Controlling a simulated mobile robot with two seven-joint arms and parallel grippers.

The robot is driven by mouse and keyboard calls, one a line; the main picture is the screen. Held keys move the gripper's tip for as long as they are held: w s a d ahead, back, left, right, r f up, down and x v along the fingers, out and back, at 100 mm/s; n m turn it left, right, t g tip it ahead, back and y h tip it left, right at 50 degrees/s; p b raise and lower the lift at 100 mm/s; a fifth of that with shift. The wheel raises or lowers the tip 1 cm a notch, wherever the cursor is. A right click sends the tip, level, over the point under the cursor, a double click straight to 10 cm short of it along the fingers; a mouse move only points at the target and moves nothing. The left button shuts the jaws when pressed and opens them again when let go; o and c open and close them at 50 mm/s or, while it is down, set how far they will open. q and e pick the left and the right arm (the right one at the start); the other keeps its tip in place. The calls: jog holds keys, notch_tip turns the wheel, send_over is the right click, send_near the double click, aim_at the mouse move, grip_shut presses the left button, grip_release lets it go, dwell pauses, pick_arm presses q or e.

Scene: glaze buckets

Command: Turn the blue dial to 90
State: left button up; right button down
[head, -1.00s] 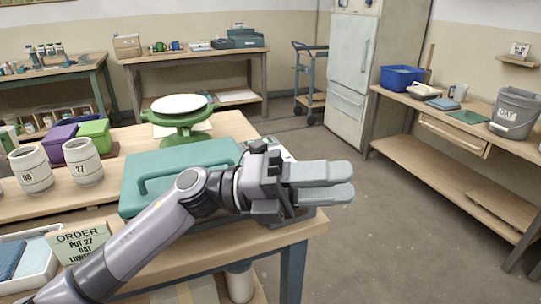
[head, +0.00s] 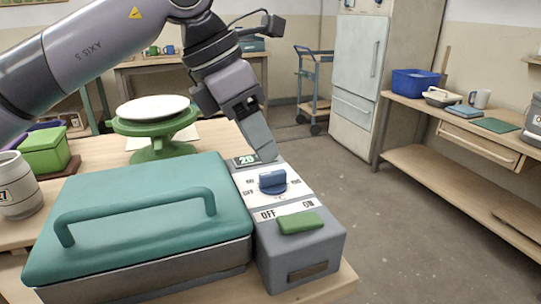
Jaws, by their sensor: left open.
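The blue dial (head: 272,183) sits on the white top panel of a grey control box (head: 305,253) at the front right of the near table. Small printed marks surround the dial, too small to read surely. Behind it a small display (head: 246,160) shows green digits, perhaps 20. My left gripper (head: 265,156) points down just behind the dial, its fingers near the display's right side. It is open, with nothing visible between its fingers; I cannot tell whether it touches the box. My right gripper is not in view.
A green switch (head: 300,222) lies in front of the dial, by OFF and ON labels. A teal lid (head: 140,215) with a raised handle adjoins the box on the left. A green scale (head: 157,130) with a white plate stands behind. Open floor lies to the right.

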aim_at(273, 173)
pick_arm(q)
jog(key=shift+y, duration=0.3)
jog(key=x, duration=0.2)
jog(key=b+x, duration=0.1)
jog(key=x, duration=0.1)
jog(key=w+x, duration=0.1)
jog(key=x, duration=0.1)
jog(key=shift+w+a+f, duration=0.15)
jog(key=shift+a+f, duration=0.05)
grip_shut()
